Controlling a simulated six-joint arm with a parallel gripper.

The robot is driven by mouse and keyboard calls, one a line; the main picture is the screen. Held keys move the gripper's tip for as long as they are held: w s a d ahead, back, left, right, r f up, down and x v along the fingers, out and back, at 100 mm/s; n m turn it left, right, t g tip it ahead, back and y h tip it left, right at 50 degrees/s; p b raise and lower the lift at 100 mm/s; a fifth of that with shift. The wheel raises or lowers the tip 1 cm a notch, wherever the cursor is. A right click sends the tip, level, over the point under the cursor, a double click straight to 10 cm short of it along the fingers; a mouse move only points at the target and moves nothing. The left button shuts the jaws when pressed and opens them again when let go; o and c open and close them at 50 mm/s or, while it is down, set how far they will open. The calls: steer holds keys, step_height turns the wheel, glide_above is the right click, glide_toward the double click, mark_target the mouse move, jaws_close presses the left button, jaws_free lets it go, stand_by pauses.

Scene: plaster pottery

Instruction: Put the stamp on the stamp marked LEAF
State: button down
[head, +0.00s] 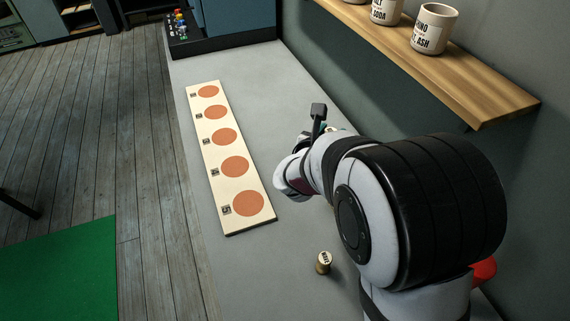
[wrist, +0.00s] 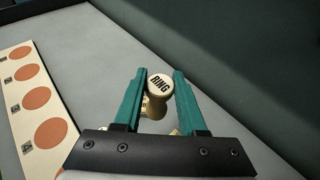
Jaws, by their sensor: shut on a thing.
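A tan stamp with a round white top reading RING (wrist: 159,84) is between the green fingers of my gripper (wrist: 158,80) in the wrist view. The jaws are shut on it. Small tan parts show below and beside it, and I cannot tell what they belong to. In the head view my gripper (head: 329,127) is mostly hidden behind my arm. Another small stamp (head: 323,262) with a pale lettered top and brass-coloured body stands upright on the grey table near my arm's base. Its word is too small to read. I see no readable LEAF mark.
A cream board (head: 237,184) with a row of orange clay discs lies along the table's left part, and also shows in the wrist view (wrist: 22,75). A wooden shelf (head: 440,60) with white lettered mugs overhangs the right. A dark tray (head: 220,36) is at the back.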

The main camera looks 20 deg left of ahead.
steer(key=shift+s+a+f, duration=0.2)
steer(key=shift+a+f, duration=1.6)
steer(key=shift+a, duration=0.05)
steer(key=shift+s+a+f, duration=0.2)
steer(key=shift+a+f, duration=1.55)
steer(key=shift+a, duration=0.15)
steer(key=shift+s+a+f, duration=0.2)
steer(key=shift+a+f, duration=1.6)
steer(key=shift+a, duration=0.05)
steer(key=shift+f, duration=0.1)
steer(key=shift+c, duration=2.4)
jaws_free()
